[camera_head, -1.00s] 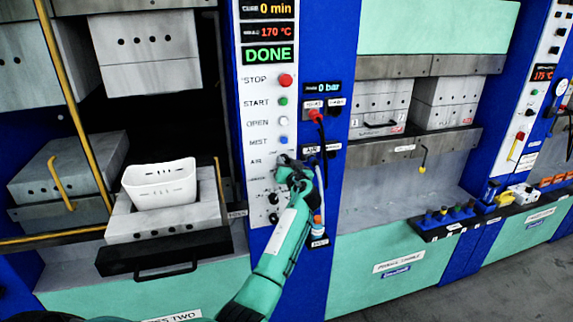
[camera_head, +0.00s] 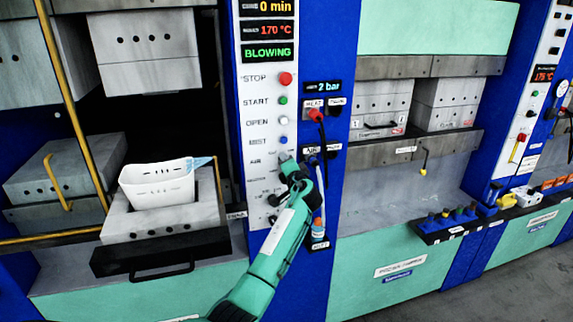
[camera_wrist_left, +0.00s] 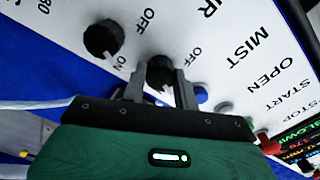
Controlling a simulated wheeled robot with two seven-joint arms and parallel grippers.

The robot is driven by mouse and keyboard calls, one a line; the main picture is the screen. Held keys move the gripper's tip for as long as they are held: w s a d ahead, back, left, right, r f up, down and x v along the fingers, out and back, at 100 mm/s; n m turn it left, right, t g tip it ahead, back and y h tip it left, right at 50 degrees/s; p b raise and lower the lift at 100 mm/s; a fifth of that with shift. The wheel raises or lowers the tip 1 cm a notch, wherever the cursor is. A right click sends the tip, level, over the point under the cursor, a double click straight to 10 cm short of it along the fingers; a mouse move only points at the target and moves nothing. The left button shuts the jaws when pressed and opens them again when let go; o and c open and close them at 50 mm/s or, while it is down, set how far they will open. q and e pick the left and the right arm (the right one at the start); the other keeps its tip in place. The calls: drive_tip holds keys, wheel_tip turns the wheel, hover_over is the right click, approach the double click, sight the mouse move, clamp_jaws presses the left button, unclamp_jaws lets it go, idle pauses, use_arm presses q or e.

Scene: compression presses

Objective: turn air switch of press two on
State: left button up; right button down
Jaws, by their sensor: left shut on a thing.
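The air switch is a black knob (camera_wrist_left: 158,68) on the white control panel (camera_head: 262,105), beside the AIR and OFF lettering in the left wrist view. My left gripper (camera_wrist_left: 160,82) has its two fingers around this knob and is shut on it. In the head view the left gripper (camera_head: 285,163) is against the panel at the AIR row and hides the knob. Press two's display (camera_head: 267,53) reads BLOWING, and a smaller display (camera_head: 322,87) reads 2 bar. My right gripper is not in view.
A second black knob (camera_wrist_left: 103,40) with OFF and ON marks sits close to the gripped one. The blue MIST button (camera_head: 283,140) is just above the gripper. A white bin-like part (camera_head: 157,187) stands on the lower mould in the open press at left.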

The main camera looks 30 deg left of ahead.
use_arm(q)
drive_tip(key=shift+f+m, duration=0.1)
drive_tip(key=shift+m, duration=0.9)
drive_tip(key=o, duration=1)
drive_tip(key=shift+d, duration=0.15)
drive_tip(key=b+v, duration=0.5)
drive_tip(key=v, duration=0.8)
drive_tip(key=shift+s+d, duration=0.25)
